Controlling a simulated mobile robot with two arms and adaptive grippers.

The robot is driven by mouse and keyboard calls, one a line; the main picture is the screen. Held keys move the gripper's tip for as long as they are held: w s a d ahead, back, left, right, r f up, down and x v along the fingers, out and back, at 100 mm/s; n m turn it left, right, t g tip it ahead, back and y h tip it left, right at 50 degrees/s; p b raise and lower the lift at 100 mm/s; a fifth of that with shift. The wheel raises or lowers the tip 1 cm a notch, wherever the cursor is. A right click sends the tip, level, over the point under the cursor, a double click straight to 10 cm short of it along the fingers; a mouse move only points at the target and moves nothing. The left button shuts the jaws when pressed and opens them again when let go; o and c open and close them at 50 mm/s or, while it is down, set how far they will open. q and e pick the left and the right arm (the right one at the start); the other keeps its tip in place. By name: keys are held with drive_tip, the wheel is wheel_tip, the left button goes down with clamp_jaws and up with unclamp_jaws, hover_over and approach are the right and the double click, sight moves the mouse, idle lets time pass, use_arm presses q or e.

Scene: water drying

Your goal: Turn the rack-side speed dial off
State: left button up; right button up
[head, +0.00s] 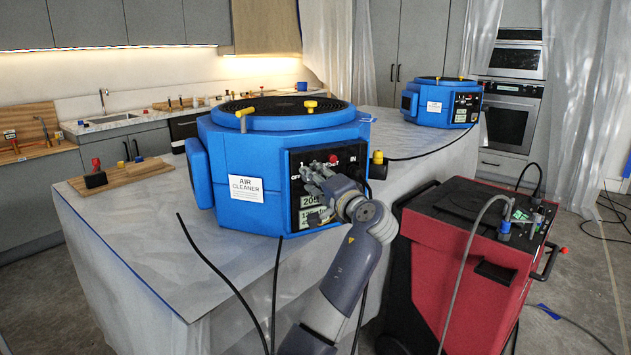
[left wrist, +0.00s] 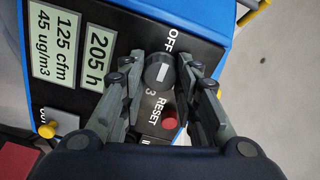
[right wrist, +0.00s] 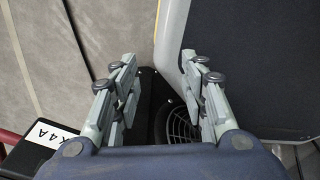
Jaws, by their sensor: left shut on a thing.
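The near blue air cleaner (head: 262,150) stands on the covered counter, with a black control panel (head: 345,163) facing me. In the left wrist view, a round dark speed dial (left wrist: 160,70) with a pale pointer line sits on that panel between the OFF and 3 marks. My left gripper (head: 318,178) is at the panel, and it also shows in the left wrist view (left wrist: 162,76), its fingers shut on the dial from both sides. The fingers hide much of the dial in the head view. My right gripper (right wrist: 158,98) is open and empty.
A red reset button (left wrist: 170,120) is close to the fingers. A second blue air cleaner (head: 428,103) stands farther back. A red cart (head: 463,270) stands to the right of the counter. Black cables hang over the counter's front.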

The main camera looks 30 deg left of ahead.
use_arm(q)
drive_tip(key=shift+f, duration=0.1)
drive_tip(key=o, duration=1.1)
drive_tip(key=shift+c, duration=0.2)
drive_tip(key=v, duration=1.2)
